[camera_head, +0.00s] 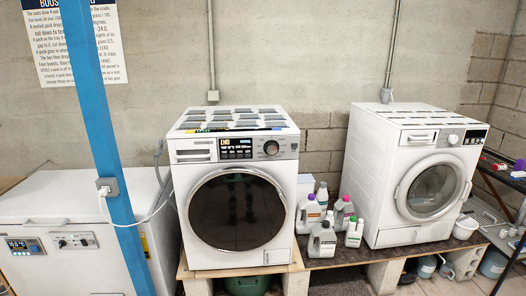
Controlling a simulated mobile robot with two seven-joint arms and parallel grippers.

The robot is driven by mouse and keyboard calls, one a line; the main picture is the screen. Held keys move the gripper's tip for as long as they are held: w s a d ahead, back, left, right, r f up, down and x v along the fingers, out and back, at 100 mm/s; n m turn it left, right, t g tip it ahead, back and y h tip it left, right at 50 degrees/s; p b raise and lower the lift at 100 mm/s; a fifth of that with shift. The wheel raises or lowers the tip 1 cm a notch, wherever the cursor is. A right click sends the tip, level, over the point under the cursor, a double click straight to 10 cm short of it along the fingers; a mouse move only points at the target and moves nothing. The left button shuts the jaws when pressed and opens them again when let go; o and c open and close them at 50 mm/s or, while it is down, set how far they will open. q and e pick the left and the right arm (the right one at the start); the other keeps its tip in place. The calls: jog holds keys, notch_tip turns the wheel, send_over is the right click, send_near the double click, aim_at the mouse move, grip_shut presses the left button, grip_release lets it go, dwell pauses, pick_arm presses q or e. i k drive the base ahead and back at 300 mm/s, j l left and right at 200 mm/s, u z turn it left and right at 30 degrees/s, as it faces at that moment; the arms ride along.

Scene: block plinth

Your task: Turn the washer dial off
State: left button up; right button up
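A white front-loading machine (285,190) with a dark round door stands in the middle. Its round dial (271,147) is at the right of its dark control panel, beside a small lit display (236,149); the dial's setting is too small to read. A second white front-loader (385,170) with a clear round door stands to the right. It has a small round knob (453,139) on its top panel. Both doors look shut. Neither of my grippers is in view.
Several detergent bottles (322,240) stand between the machines on a plank over blocks. A white chest freezer (50,200) and a blue post (100,120) with a cable are at the left. A metal rack (510,183) is at the right. The space before the middle machine's dial looks clear.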

aim_at(271, 149)
jog(key=i+j+z, duration=0.25)
jog(key=i+j, duration=0.55)
jog(key=i, duration=0.15)
